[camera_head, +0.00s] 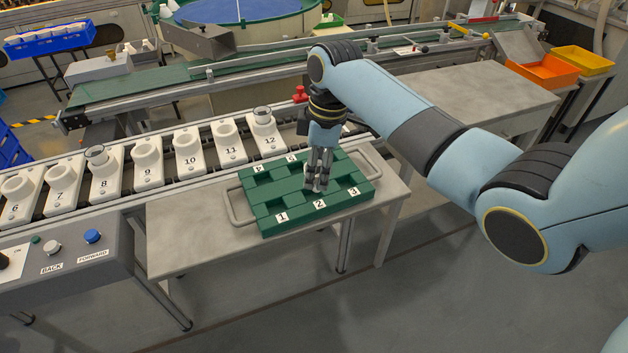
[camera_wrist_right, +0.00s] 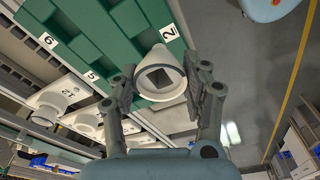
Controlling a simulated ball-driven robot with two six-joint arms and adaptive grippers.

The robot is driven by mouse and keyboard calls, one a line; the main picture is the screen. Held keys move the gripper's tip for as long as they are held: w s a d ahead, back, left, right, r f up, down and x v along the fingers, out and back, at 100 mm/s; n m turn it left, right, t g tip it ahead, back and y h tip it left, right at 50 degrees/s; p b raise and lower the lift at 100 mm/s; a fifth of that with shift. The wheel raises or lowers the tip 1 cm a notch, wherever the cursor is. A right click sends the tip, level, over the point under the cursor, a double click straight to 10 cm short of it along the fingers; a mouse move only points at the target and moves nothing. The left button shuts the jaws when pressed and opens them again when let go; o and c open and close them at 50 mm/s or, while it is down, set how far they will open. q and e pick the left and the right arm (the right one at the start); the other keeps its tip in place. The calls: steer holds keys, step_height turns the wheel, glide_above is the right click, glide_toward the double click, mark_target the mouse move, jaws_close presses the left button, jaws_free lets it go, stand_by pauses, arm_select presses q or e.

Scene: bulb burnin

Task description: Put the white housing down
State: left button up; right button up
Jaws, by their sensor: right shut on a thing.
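The white housing (camera_wrist_right: 160,75), a flared white piece with a square dark opening, is between the fingers of my right gripper (camera_wrist_right: 163,88) in the right wrist view. My right gripper (camera_head: 317,184) is shut on it and points down over the green tray (camera_head: 262,223), close to label 2. In the head view the fingers mostly hide the housing. The tray's visible pockets look empty. In the right wrist view the tray (camera_wrist_right: 95,30) lies behind the housing. I cannot tell whether the housing touches the tray. My left gripper is not in view.
The tray has a metal handle on each side and stands on a grey table (camera_head: 185,240). Behind it runs a line of numbered white sockets (camera_head: 190,152); those at 8 and 12 hold glassy tops. A control box (camera_head: 65,270) with buttons stands at left.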

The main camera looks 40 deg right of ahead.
mark_target(320, 164)
steer(key=shift+w+d+f, duration=0.15)
steer(key=shift+w+f, duration=0.45)
steer(key=shift+w, duration=0.35)
step_height(320, 164, down, 4)
steer(key=shift+f, duration=0.1)
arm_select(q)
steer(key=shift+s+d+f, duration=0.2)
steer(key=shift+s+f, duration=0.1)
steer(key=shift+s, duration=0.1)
arm_select(e)
steer(key=shift+w, duration=0.1)
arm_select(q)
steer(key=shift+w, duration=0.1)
arm_select(e)
steer(key=o, duration=1)
steer(key=shift+c, duration=0.2)
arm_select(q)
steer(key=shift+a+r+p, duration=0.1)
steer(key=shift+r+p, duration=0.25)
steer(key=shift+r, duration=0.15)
arm_select(e)
steer(key=r, duration=0.8)
steer(key=s+d+r, duration=0.1)
steer(key=r, duration=0.3)
steer(key=shift+d, duration=0.1)
